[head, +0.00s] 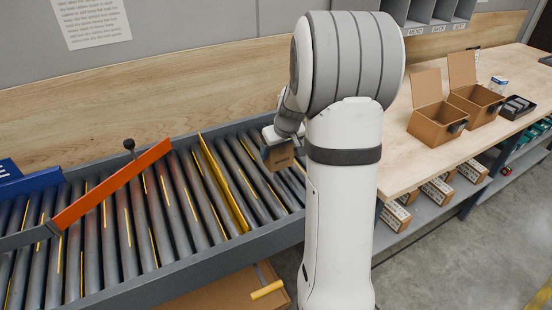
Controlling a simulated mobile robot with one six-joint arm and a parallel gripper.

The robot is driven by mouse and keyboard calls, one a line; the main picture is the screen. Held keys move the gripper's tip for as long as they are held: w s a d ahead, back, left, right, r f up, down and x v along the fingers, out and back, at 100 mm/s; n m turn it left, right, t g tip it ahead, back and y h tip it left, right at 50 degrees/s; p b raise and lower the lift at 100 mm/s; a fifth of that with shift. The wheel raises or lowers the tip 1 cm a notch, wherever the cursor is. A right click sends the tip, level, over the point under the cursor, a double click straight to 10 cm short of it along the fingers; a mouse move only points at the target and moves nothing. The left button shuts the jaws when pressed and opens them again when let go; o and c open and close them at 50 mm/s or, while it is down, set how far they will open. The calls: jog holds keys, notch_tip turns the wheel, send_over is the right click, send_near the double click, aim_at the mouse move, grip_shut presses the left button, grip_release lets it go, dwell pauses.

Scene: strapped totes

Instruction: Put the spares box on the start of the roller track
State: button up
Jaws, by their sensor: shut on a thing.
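A small brown box, which I take to be the spares box (279,158), is at my gripper (273,136), over the right part of the roller track (128,228). My gripper is shut on it, and my own arm hides much of the gripper and the area to the right. I cannot tell whether the box touches the rollers. The track has grey rollers with yellow marks and a grey side rail.
An orange bar (112,185) and a yellow divider (222,183) cross the track left of the box. Two open cartons (436,122) stand on the wooden bench (400,165) at right. A flat cardboard piece (225,292) lies below the track.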

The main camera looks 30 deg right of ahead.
aim_at(278, 160)
jog(key=shift+s+f, duration=0.1)
jog(key=shift+f, duration=1.95)
jog(key=shift+f, duration=0.1)
jog(key=o, duration=1.1)
jog(key=shift+c, duration=0.2)
